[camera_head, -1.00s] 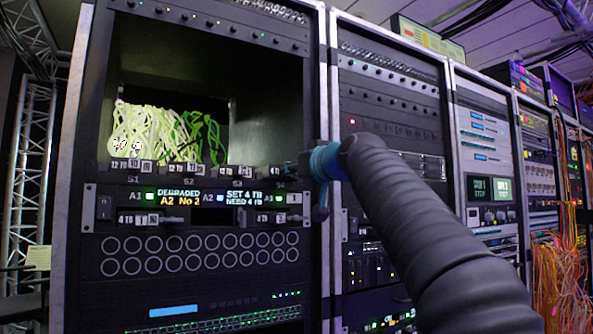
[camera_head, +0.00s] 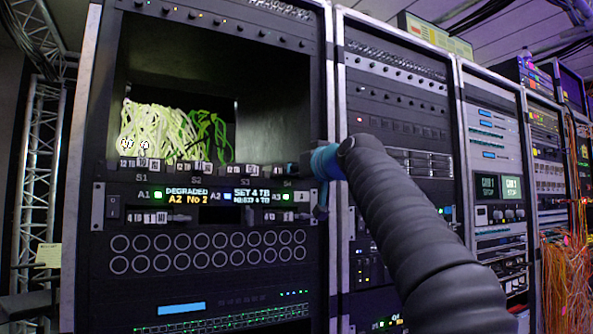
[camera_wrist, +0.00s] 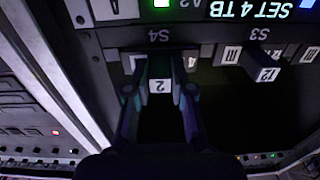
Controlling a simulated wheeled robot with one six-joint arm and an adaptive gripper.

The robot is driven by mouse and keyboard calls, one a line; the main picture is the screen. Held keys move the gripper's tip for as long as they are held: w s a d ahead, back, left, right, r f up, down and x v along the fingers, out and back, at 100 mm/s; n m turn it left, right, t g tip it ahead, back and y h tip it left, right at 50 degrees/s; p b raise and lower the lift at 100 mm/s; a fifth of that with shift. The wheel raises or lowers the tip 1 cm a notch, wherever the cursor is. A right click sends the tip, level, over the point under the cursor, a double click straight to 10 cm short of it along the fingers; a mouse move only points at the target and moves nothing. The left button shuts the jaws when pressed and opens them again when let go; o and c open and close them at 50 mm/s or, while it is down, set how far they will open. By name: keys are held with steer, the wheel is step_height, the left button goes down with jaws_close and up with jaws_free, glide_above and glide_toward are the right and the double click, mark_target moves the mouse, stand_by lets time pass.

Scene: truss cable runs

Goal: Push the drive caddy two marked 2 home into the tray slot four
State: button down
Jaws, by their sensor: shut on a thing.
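My gripper (camera_wrist: 160,110) is shut on the drive caddy marked 2 (camera_wrist: 160,86) in the wrist view, one finger on each side of it. The wrist picture is upside down. The caddy lines up with the tray slot labelled S4 (camera_wrist: 158,36); how deep it sits cannot be told. In the head view my gripper (camera_head: 312,165) is at the right end of the tray row, near the S4 label (camera_head: 287,184), and its wrist hides the caddy.
Other caddies (camera_head: 180,166) sit in the row at S1 to S3; one labelled 12 (camera_wrist: 266,72) is beside mine at S3. Below is a display (camera_head: 250,196) reading SET 4 TB. The rack's metal edge post (camera_head: 332,110) is close to my wrist. Pale and green cables (camera_head: 175,130) hang in the bay above.

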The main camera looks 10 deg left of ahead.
steer(key=shift+w+a, duration=0.2)
steer(key=shift+w, duration=0.05)
steer(key=c, duration=0.9)
jaws_free()
steer(key=shift+r, duration=0.1)
steer(key=shift+v, duration=6.05)
